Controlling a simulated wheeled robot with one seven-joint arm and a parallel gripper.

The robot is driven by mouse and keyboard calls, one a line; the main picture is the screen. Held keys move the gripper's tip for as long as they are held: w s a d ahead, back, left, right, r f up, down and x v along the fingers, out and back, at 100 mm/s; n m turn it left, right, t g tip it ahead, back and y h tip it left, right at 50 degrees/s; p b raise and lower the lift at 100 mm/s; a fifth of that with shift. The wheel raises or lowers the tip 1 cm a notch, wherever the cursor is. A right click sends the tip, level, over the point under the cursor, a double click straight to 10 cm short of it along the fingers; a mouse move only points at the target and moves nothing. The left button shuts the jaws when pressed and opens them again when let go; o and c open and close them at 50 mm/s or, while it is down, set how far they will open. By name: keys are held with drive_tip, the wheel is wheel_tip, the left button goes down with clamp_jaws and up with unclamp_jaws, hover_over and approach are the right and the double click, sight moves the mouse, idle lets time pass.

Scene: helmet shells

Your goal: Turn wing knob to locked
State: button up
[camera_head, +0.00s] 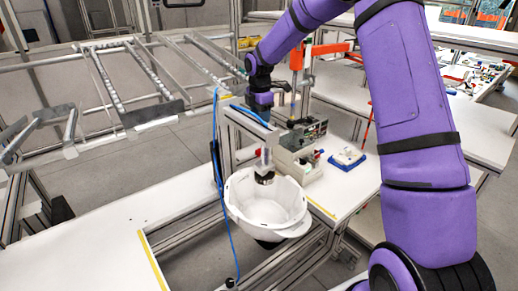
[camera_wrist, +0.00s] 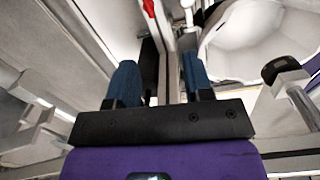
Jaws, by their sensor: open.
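My gripper (camera_head: 260,112) is at the top of the upright metal fixture frame (camera_head: 229,148), above and behind the white helmet shell (camera_head: 243,196). In the wrist view its two blue fingers (camera_wrist: 160,72) stand apart on either side of a metal profile. I see nothing held between them. The shell (camera_wrist: 250,35) shows at the upper right there. A black-ended clamp part (camera_wrist: 286,71) is right of the fingers; in the head view a black-ended press part (camera_head: 264,178) hangs inside the shell. I cannot make out the wing knob clearly; the gripper may hide it.
A grey and beige device (camera_head: 300,150) stands just right of the fixture. A blue and white tray (camera_head: 347,158) lies on the white bench. A blue hose (camera_head: 222,200) hangs down in front. A metal roller rack (camera_head: 120,85) is at the left.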

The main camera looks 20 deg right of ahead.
drive_tip(key=n, duration=0.2)
hover_over(259, 153)
drive_tip(key=w, duration=0.1)
wheel_tip(259, 153, down, 5)
drive_tip(key=f, duration=1)
drive_tip(key=shift+d+f, duration=0.1)
drive_tip(key=shift+d, duration=0.1)
clamp_jaws()
